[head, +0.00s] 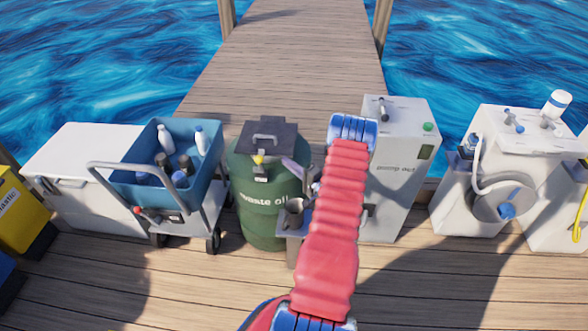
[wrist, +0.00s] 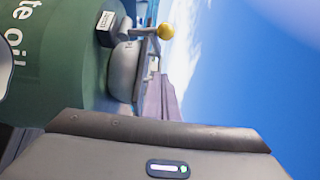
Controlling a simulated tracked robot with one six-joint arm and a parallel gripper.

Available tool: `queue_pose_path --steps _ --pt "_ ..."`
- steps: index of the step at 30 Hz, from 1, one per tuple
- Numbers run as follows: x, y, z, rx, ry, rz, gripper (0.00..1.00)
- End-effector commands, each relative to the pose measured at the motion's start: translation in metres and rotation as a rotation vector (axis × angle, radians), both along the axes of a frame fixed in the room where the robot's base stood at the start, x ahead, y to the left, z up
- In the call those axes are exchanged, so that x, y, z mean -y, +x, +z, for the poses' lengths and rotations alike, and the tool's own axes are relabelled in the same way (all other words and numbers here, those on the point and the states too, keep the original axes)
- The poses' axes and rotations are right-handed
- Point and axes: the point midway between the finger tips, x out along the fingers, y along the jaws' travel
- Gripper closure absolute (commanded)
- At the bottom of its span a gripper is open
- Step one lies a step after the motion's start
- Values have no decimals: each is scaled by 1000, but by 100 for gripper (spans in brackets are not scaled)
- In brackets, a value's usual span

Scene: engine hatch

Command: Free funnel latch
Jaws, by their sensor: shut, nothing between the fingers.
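The green waste oil drum (head: 262,215) stands at the middle of the head view under a dark square lid (head: 268,137) with a light handle. A yellow knob (head: 258,160) sits at the lid's front. In the wrist view the knob (wrist: 166,31) ends a short metal lever beside the drum (wrist: 60,75). My gripper (head: 287,163) is to the right of the knob, its purple-grey fingers shut and empty. My red arm covers the area right of the drum. I cannot make out a funnel on the drum.
A blue cart (head: 140,185) with bottles stands left of the drum. A pale grey cabinet (head: 400,150) stands close on the right, partly behind my arm. A grey cup-like part (head: 292,212) sits low beside the drum. Open planks (head: 190,290) lie in front.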

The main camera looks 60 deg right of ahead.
Motion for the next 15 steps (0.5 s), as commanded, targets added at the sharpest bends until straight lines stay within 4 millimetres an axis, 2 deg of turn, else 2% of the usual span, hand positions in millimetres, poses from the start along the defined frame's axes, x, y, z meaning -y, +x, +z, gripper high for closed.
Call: queue_pose_path --steps 3,12,15 --pt "3 18 0 1 -1 3 100" --pt "10 52 1 1 -1 2 100" --pt "-1 55 1 0 1 2 100"
